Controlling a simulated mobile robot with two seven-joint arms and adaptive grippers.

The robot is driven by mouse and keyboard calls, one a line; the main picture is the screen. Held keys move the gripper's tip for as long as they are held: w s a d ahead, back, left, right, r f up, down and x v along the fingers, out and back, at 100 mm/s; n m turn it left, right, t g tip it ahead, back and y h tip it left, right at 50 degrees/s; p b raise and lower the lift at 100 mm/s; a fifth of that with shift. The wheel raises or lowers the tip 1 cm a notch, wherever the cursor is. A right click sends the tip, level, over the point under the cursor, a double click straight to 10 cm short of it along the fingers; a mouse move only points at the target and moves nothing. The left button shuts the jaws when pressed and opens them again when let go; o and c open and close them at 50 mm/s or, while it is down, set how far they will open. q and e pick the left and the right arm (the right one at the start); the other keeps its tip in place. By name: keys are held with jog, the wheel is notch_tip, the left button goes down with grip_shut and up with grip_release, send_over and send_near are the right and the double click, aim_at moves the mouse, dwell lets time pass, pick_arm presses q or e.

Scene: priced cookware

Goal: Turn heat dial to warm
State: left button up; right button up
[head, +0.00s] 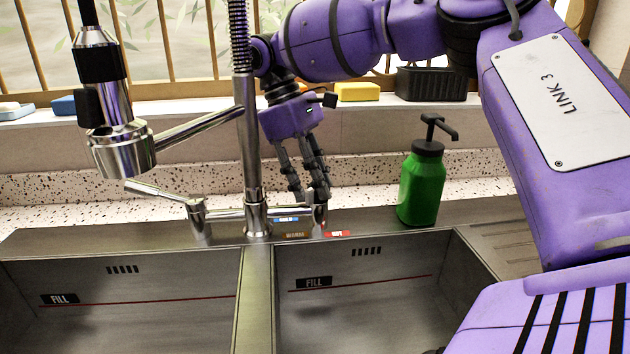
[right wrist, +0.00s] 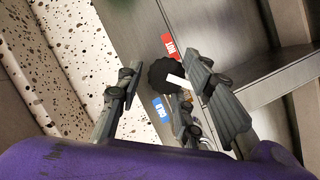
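The heat dial (right wrist: 162,74) is a dark round knob with a white pointer in the right wrist view. A red HOT label (right wrist: 170,45) and a blue COLD label (right wrist: 161,109) sit on either side of it. The pointer lies between these two labels, toward the right finger. In the head view, the blue label (head: 286,219), a brown label (head: 295,235) and the red label (head: 337,233) show; the dial is hidden by my fingers. My right gripper (head: 309,195) is open, its fingers (right wrist: 165,72) on either side of the dial; contact cannot be told. My left gripper is out of view.
The chrome faucet (head: 252,170) stands just left of my right gripper. A green soap bottle (head: 420,188) stands to its right. Two sink basins with a divider (head: 257,290) lie in front. A yellow sponge (head: 357,92) sits on the sill.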

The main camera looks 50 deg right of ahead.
jog(key=shift+o, duration=0.5)
jog(key=shift+d, duration=0.15)
jog(key=shift+w+a+r, duration=0.1)
jog(key=shift+a+r, duration=0.1)
jog(key=shift+r, duration=0.05)
jog(key=v, duration=0.6)
jog(key=shift+w+r, duration=0.2)
jog(key=shift+r, duration=0.2)
